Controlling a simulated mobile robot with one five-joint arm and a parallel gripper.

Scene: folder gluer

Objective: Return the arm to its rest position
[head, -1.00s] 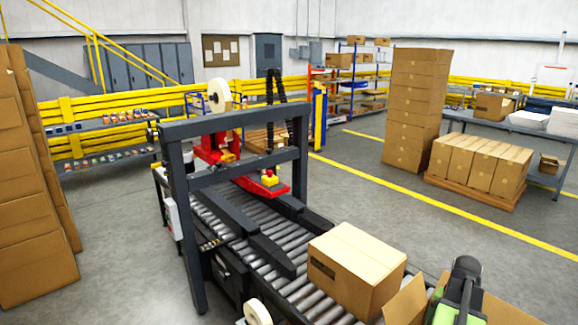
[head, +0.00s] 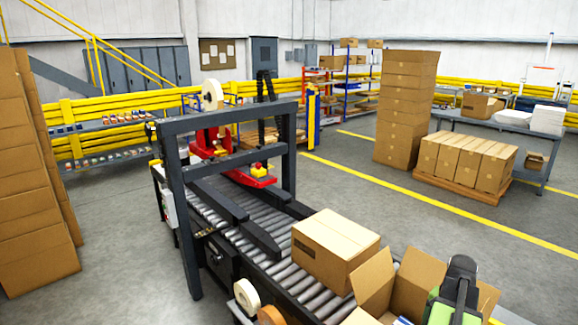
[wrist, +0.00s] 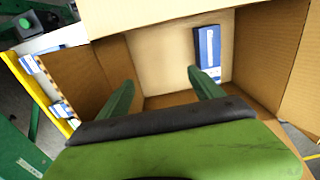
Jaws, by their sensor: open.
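My gripper (wrist: 163,88) shows in the wrist view as two green fingers spread apart, with nothing between them. It points into an open cardboard box (wrist: 55,80). A blue and white packet (wrist: 208,55) lies in that box, beyond the right fingertip and apart from it. In the head view my green and black arm (head: 455,295) is at the lower right, over the open box (head: 413,280). The fingers are hidden in the head view.
A closed carton (head: 335,250) sits on the roller conveyor (head: 285,270), left of the open box. A dark machine frame (head: 175,210) spans the conveyor. Tape rolls (head: 247,297) are at the bottom. Carton stacks stand left (head: 30,180) and right (head: 405,110).

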